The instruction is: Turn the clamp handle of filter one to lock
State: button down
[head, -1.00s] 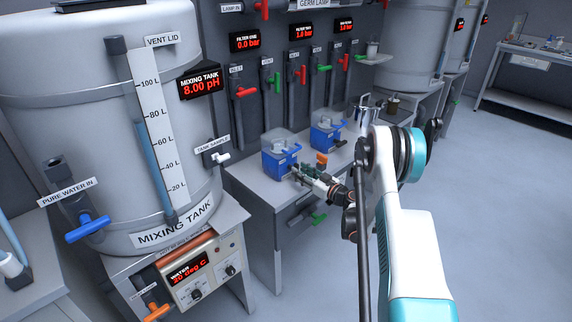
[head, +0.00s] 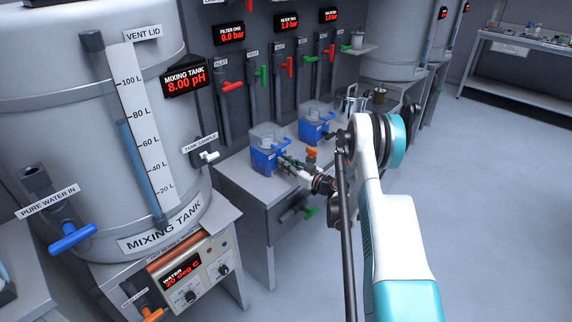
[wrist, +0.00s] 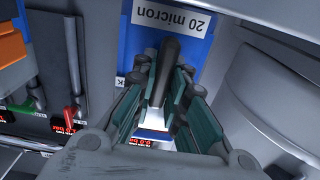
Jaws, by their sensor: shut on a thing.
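Filter one is the nearer blue housing with a clear top (head: 266,155) on the grey bench, beside the mixing tank. Its black clamp handle (wrist: 171,58) shows in the wrist view against the blue body, below a "20 micron" label (wrist: 172,16). My gripper (head: 286,163) reaches in from the right at the front of this housing. In the wrist view my gripper (wrist: 162,84) has its teal-padded fingers on both sides of the handle, shut on it. Part of a white label behind the handle is covered by the fingers.
A second blue filter housing (head: 314,122) stands farther back on the bench (head: 228,182). An orange handle (head: 312,153) is close behind my gripper. The mixing tank (head: 60,120) stands left. Green valve handle (head: 311,212) is below the bench top. Floor at right is clear.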

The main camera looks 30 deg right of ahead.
jog(key=shift+m, duration=0.3)
jog(key=m, duration=0.3)
jog(key=shift+d+m, duration=0.2)
jog(key=shift+m, duration=0.2)
jog(key=m, duration=0.4)
jog(key=shift+w+d+f, duration=0.1)
jog(key=shift+d+f, duration=0.05)
jog(key=shift+d, duration=0.05)
jog(key=m, duration=0.4)
jog(key=shift+d+f+m, duration=0.1)
jog(key=shift+f+m, duration=0.1)
jog(key=shift+m, duration=0.2)
jog(key=shift+f+m, duration=0.15)
jog(key=shift+m, duration=1.75)
jog(key=c, duration=1.6)
grip_release()
